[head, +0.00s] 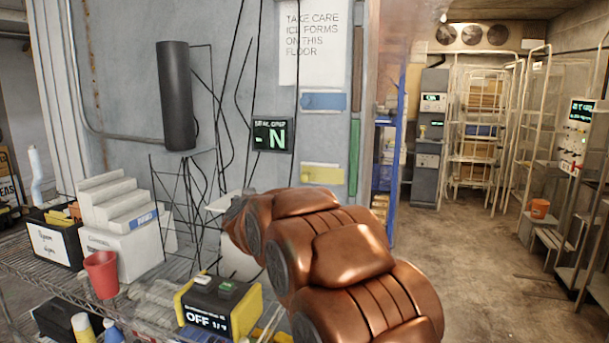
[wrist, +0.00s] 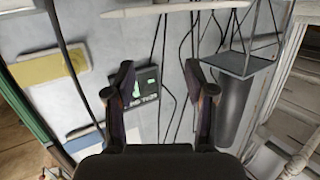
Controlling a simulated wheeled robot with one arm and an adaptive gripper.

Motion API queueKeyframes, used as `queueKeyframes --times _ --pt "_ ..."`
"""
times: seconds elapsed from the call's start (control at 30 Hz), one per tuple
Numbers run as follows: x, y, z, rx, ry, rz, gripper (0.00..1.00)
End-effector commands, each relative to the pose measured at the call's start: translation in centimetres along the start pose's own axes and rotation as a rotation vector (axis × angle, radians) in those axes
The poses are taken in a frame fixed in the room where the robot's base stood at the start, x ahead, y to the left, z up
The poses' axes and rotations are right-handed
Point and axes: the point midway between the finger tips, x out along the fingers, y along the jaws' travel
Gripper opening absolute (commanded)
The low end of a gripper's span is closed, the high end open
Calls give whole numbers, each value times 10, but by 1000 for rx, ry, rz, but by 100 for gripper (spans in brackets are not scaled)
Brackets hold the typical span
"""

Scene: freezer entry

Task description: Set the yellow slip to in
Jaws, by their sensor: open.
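The yellow slip (head: 322,175) is on the grey wall, low and left of a vertical green strip, with a paler band along its top edge. In the wrist view the yellow slip (wrist: 48,69) lies at the left, outside my fingers. My gripper (wrist: 158,76) is open and empty, its two fingers spread before the wall. The left finger overlaps a dark display (wrist: 147,88). In the head view my copper arm hides the gripper. I cannot read any in or out marking on the slip.
A blue slip (head: 323,101) is above the yellow one. A small display (head: 272,135) shows a green N. Black cables and a dark cylinder (head: 175,95) are on the wall at left. A wire shelf below holds a red cup (head: 101,274) and a yellow-black box (head: 219,304).

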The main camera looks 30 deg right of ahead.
Motion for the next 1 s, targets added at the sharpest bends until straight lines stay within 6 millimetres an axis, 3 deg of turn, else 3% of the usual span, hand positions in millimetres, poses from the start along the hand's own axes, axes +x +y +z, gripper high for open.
queueKeyframes --times 0.1,0.2,0.33,0.63,1.0 --pt "28 46 -22 7 93 173 55" --pt "39 82 -32 6 149 311 55" --pt "44 115 -37 3 184 438 55" --pt "51 137 -41 1 202 511 55" --pt "88 158 -50 1 201 508 55"
